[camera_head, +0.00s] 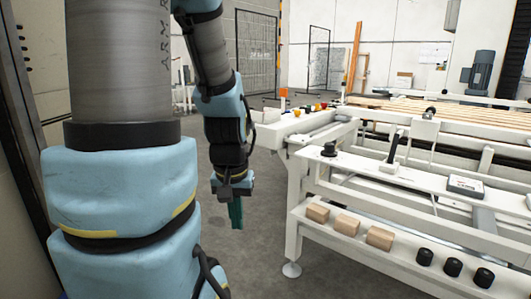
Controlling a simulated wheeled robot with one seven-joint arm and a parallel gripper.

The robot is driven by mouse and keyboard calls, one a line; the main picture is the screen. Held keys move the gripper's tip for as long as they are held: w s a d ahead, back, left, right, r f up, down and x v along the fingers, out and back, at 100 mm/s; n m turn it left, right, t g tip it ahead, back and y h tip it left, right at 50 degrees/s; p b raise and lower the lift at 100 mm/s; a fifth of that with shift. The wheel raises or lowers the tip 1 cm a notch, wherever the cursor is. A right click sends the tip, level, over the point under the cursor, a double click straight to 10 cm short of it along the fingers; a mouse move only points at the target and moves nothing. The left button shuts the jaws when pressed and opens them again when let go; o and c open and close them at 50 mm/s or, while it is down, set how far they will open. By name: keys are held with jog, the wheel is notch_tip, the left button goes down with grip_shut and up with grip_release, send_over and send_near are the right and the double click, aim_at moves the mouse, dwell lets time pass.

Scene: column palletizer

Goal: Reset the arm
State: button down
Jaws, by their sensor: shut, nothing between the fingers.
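My arm shows large on the left of the head view, with light blue joints and a grey link. It reaches up out of the top of the picture and comes back down to my gripper (236,214), which hangs pointing down left of the white workbench frame. The green fingers are together and hold nothing. They are over the open grey floor, apart from the bench.
The white bench frame (297,205) fills the right side. Its lower shelf carries wooden blocks (347,224) and black cylinders (453,266). Its upper shelf holds a small box (465,187) and black fixtures. Wooden slats (440,106) lie behind. Grey floor (265,245) is clear between arm and bench.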

notch_tip(320, 180, up, 26)
jog(key=p, duration=2.5)
jog(key=shift+s+a+p, duration=0.15)
jog(key=shift+s+p, duration=0.05)
jog(key=shift+p, duration=0.15)
